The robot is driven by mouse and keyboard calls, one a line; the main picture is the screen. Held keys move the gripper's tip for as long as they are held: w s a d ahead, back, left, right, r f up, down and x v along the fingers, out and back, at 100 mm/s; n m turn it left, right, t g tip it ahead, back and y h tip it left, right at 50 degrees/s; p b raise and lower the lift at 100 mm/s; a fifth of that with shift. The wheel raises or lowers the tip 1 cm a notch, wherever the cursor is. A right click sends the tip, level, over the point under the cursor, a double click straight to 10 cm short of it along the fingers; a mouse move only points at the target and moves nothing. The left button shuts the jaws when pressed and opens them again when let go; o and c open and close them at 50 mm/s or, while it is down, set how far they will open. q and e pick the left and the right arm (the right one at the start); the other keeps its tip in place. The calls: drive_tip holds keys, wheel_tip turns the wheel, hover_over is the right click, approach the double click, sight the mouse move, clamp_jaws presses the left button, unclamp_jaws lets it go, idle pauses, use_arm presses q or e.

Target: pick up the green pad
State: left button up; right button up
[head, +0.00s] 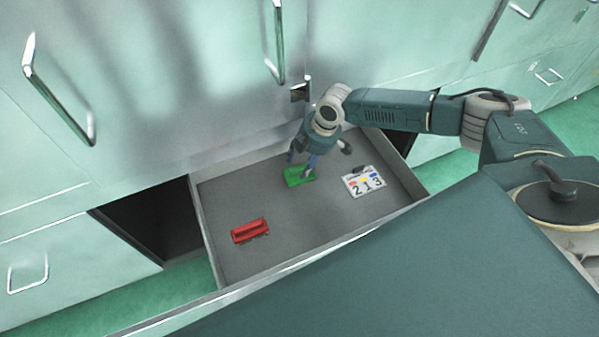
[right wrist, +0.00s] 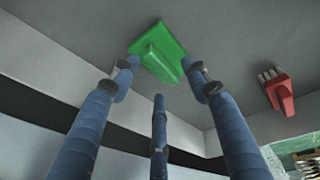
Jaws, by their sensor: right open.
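The green pad (head: 299,176) lies on the floor of the open drawer (head: 255,268), near its back. It has a flat base with a raised block on top, as the right wrist view (right wrist: 160,48) shows. My right gripper (head: 301,165) reaches down into the drawer just above and behind the pad. In the right wrist view its blue fingers (right wrist: 163,80) are spread apart, with the pad beyond and between their tips. Nothing is held. My left gripper is not in view.
A red brush-like piece (head: 250,230) lies at the drawer's front left; it also shows in the right wrist view (right wrist: 279,92). A white card with coloured numbers (head: 363,182) lies right of the pad. The drawer's walls surround them. Cabinet fronts with metal handles (head: 58,95) stand behind.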

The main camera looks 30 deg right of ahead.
sight(299, 172)
drive_tip(key=shift+x, duration=1.25)
drive_tip(key=shift+r, duration=0.1)
clamp_jaws()
